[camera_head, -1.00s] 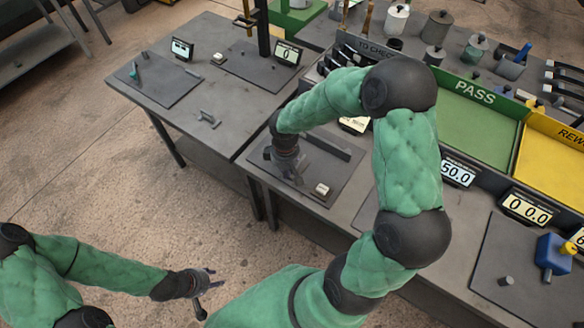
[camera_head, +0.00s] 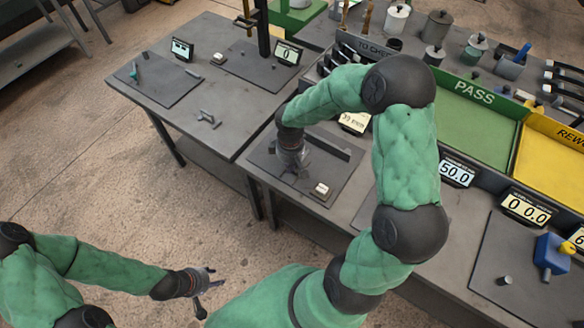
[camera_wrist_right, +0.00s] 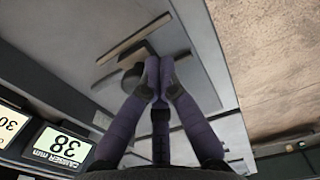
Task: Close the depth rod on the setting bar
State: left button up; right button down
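In the head view, a dark long bar (camera_head: 328,143) lies on a grey plate (camera_head: 335,172) on the near bench; I take it as the setting bar. In the right wrist view the long bar (camera_wrist_right: 136,37) runs diagonally beyond my fingertips. A thinner bar-like piece (camera_wrist_right: 112,74) and a dark round part (camera_wrist_right: 133,77) lie left of the tips; which is the depth rod I cannot tell. My right gripper (camera_wrist_right: 158,65) has its fingertips together beside the round part, with nothing clearly seen between them. My left gripper (camera_head: 212,281) hangs open and empty over the floor.
A small light block (camera_head: 320,189) sits on the plate's near corner. A caliper display (camera_wrist_right: 60,147) reads 38 mm. The left bench (camera_head: 215,150) carries a small grey bar fixture (camera_head: 207,118). A green PASS tray (camera_head: 480,125) and yellow tray (camera_head: 555,165) stand right.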

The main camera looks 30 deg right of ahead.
jog(key=shift+w+d+r+p, duration=0.15)
jog(key=shift+w+d, duration=0.25)
jog(key=shift+d, duration=0.5)
jog(key=shift+w+d+f+p, duration=0.1)
jog(key=shift+w+d+p, duration=0.2)
jog(key=shift+d, duration=0.55)
dwell(0.4)
dwell(0.5)
jog(key=shift+r, duration=0.1)
jog(key=shift+a+r+p, duration=0.15)
jog(key=shift+r+p, duration=2.3)
jog(key=shift+r, duration=0.9)
jog(key=s+a+f+m+y, duration=0.2)
jog(key=s+a+f, duration=0.1)
jog(key=a+f, duration=0.35)
jog(key=s+a+f+m+y, duration=0.1)
jog(key=s+a+f, duration=0.2)
jog(key=a+f, duration=0.35)
jog(key=s+a+f+m+y, duration=0.1)
jog(key=s+a+f+m, duration=0.4)
jog(key=s+a+f, duration=0.4)
jog(key=shift+n, duration=0.5)
jog(key=f+b, duration=0.1)
jog(key=b, duration=0.1)
jog(key=f+b, duration=0.1)
jog(key=b, duration=0.2)
jog(key=f+b, duration=0.2)
jog(key=shift+w+a+b, duration=0.2)
jog(key=shift+w+b, duration=0.05)
jog(key=shift+b, duration=0.1)
